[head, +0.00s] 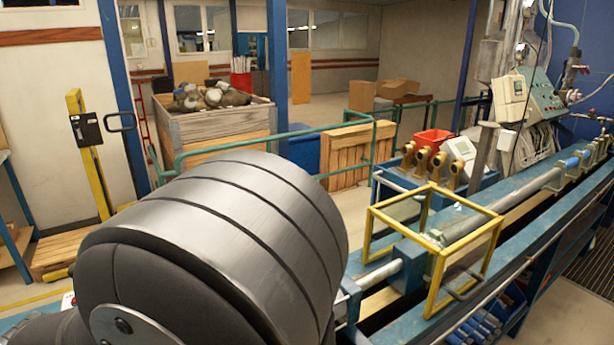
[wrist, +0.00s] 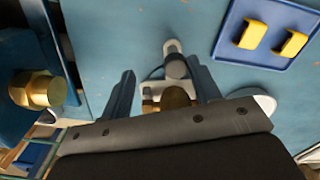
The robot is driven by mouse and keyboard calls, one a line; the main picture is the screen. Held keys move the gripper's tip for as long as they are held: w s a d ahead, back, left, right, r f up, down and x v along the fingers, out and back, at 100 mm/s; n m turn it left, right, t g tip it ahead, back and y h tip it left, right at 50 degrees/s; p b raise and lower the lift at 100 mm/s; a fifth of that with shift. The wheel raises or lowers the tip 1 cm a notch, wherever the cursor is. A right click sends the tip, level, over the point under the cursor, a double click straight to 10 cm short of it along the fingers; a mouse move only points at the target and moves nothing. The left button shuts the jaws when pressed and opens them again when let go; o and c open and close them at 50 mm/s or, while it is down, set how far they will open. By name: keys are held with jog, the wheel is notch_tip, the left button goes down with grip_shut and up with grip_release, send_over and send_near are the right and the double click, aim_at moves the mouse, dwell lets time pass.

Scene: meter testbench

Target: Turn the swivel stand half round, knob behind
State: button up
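In the wrist view, my gripper (wrist: 160,68) points at the blue bench top with its two fingers apart. A grey part with a rounded end (wrist: 174,64) shows between the fingers, with a gap on its left; on the right it is close to the finger, and I cannot tell if they touch. A round brass part (wrist: 172,98) sits lower between the fingers, partly hidden by the gripper body. These may belong to the swivel stand, but I cannot tell which part is its knob. In the head view, my large arm link hides the area where the gripper is.
In the wrist view, a blue tray (wrist: 226,48) with two yellow blocks lies upper right, a brass hex fitting (wrist: 38,90) is at left, and a white round edge (wrist: 264,104) is at right. In the head view, a yellow frame (head: 497,228) stands on the bench at right.

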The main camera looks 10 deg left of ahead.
jog(key=shift+w+d, duration=0.1)
jog(key=shift+w, duration=0.4)
jog(key=shift+w+d, duration=0.15)
jog(key=shift+w, duration=1)
jog(key=o, duration=0.4)
jog(key=shift+o, duration=0.2)
jog(key=shift+r, duration=0.1)
